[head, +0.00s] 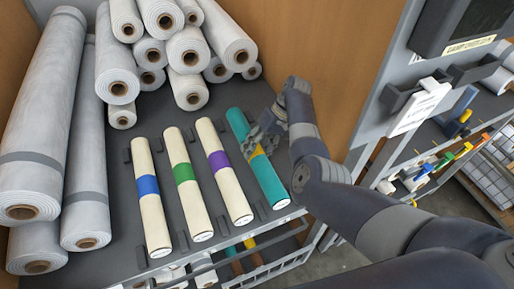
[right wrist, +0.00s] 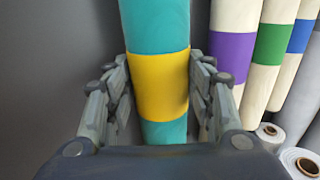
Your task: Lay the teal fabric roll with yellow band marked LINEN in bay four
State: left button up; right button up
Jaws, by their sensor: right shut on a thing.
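The teal fabric roll (head: 272,184) with a yellow band is at the right end of the row on the dark shelf, right of the purple-banded roll. It lies nearly parallel to its neighbours; I cannot tell whether it touches the shelf. My right gripper (head: 262,137) is shut on it at the yellow band, which also shows in the right wrist view (right wrist: 160,86) between the two fingers. The LINEN mark is not readable. Cream rolls with blue (head: 152,214), green (head: 192,196) and purple (head: 226,183) bands lie to its left. My left gripper is out of view.
Small dark holders flank the rolls on the shelf (head: 112,250). A wooden panel (head: 335,50) rises close to my right arm. A rack with coloured handles (head: 440,163) stands at right.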

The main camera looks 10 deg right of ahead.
aim_at(259, 146)
jog(key=o, duration=1.2)
jog(key=shift+f, duration=0.15)
jog(key=shift+o, duration=1)
jog(key=shift+r, duration=0.2)
jog(key=shift+d+r, duration=0.15)
jog(key=shift+r, duration=0.05)
jog(key=b+v, duration=0.2)
jog(key=v, duration=0.4)
jog(key=shift+d+r, duration=0.1)
jog(key=shift+d, duration=0.05)
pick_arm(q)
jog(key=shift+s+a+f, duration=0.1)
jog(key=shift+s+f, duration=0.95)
pick_arm(e)
jog(key=shift+d+r, duration=0.1)
jog(key=shift+r, duration=0.25)
